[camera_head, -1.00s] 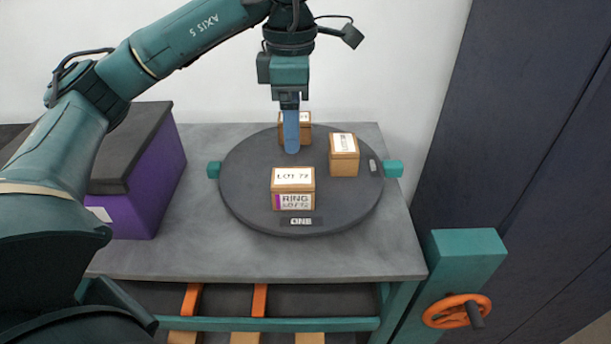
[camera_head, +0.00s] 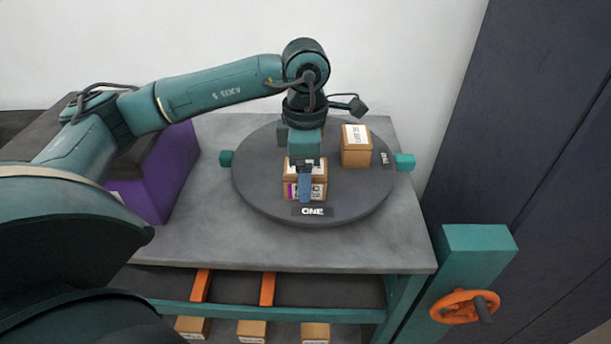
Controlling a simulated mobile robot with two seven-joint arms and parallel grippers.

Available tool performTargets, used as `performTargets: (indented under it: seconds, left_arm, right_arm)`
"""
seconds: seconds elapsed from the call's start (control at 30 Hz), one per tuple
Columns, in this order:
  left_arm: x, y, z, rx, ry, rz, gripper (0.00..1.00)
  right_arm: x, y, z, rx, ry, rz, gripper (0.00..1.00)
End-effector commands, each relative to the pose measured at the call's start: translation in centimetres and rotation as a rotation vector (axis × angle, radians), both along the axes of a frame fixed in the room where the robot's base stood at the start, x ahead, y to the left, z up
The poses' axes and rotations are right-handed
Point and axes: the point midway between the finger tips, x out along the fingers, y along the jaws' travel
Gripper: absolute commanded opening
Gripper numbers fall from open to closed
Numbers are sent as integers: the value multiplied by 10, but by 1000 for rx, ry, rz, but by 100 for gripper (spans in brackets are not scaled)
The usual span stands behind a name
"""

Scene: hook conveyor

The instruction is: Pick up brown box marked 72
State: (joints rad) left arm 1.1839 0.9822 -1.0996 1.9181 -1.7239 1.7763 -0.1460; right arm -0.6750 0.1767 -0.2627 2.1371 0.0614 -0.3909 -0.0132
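The brown box marked 72 (camera_head: 319,183) stands upright near the front of the dark round turntable (camera_head: 262,196), behind the plate reading ONE. In this view its lid label is mostly covered by my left gripper (camera_head: 305,186). The gripper points straight down over the box, and one blue finger shows in front of the box's front face. The other finger is hidden, so I cannot tell how wide the gripper is or whether it touches the box. My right gripper is not in view.
Another brown box (camera_head: 356,150) stands at the turntable's back right. Teal blocks (camera_head: 404,161) sit at the turntable's sides. A purple bin (camera_head: 172,178) stands left on the grey table (camera_head: 215,245). An orange handwheel (camera_head: 463,306) is at front right. Several boxes lie below.

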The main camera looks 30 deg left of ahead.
Motion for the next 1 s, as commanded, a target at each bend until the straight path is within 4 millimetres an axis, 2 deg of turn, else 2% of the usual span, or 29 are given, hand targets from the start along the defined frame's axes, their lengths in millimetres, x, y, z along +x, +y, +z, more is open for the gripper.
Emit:
performTargets:
  seconds: [0.17, 0.77, 1.0]
  left_arm:
    - [0, 0, 0, 0, 0, 0, 75]
    - [0, 0, 0, -1, -1, -1, 26]
    - [0, 0, 2, -1, -2, -1, 25]
  right_arm:
    - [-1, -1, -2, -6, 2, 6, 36]
    - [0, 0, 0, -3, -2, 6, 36]
    - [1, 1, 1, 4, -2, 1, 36]
